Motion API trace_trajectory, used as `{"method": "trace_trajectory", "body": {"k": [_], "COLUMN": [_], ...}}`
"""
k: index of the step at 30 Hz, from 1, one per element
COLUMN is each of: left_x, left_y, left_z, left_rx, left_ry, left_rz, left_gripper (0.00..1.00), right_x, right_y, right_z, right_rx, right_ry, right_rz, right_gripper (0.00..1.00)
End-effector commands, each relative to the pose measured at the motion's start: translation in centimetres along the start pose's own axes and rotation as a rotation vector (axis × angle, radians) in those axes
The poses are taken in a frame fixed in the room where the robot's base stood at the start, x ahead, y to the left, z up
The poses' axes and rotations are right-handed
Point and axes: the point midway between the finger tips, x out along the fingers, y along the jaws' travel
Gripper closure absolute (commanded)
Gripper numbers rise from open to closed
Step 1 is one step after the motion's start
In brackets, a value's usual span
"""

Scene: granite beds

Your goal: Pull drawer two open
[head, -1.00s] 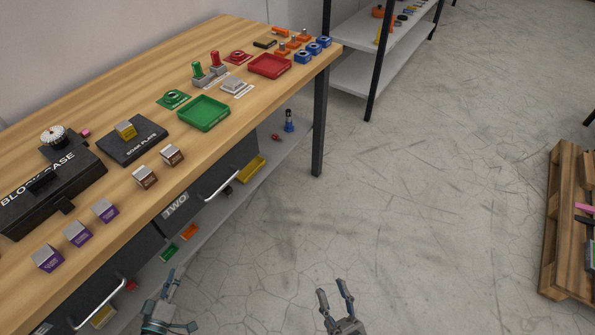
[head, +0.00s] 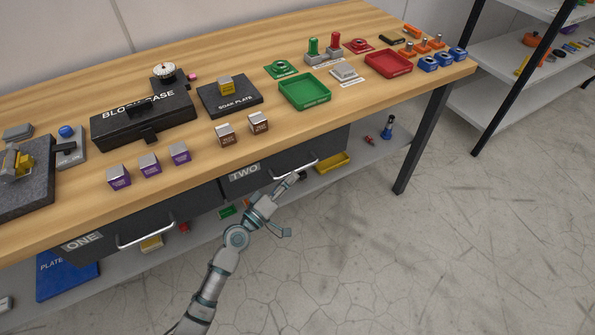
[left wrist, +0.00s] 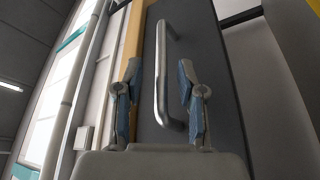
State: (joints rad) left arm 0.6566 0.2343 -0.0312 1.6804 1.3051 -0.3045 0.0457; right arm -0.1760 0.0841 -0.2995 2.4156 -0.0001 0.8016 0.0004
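Drawer two (head: 243,173) is a dark drawer labelled TWO under the wooden workbench (head: 190,175), and its front looks shut. Its silver bar handle (head: 305,165) runs along the front. My left gripper (head: 288,207) is open just in front of and below the handle, with one finger near the handle's left part. In the left wrist view, the handle (left wrist: 161,85) shows between the two spread fingers of the left gripper (left wrist: 157,72). Whether any finger touches it I cannot tell. My right gripper is out of view.
Drawer one (head: 82,240) is to the left, with its own handle (head: 145,236). A lower shelf (head: 365,150) holds a yellow bin (head: 333,162) and other small items. A table leg (head: 423,140) stands at the right. The floor in front is clear.

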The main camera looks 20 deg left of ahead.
Motion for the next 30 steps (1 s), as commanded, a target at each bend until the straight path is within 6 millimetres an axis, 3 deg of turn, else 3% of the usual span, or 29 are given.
{"method": "trace_trajectory", "body": {"k": [6,17,18,22,23,30], "left_x": [3.0,3.7,3.7,3.7,3.7,3.6], "left_y": [-0.2,0.0,0.0,-0.1,-0.1,-0.1], "left_z": [0.1,0.2,0.2,0.1,0.1,0.1], "left_rx": [-0.001,0.002,0.002,0.001,0.001,0.001], "left_ry": [-0.002,-0.003,-0.003,-0.002,-0.002,-0.002], "left_rz": [-0.001,-0.001,-0.001,-0.001,-0.001,-0.002], "left_gripper": [0.61,0.61,0.63,0.96,1.00,1.00], "right_x": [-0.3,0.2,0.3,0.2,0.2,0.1], "right_y": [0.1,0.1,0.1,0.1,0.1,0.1], "right_z": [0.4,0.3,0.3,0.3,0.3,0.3], "right_rx": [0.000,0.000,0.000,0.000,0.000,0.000], "right_ry": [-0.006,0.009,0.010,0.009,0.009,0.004], "right_rz": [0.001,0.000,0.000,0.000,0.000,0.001], "right_gripper": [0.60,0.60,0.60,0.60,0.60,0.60]}}
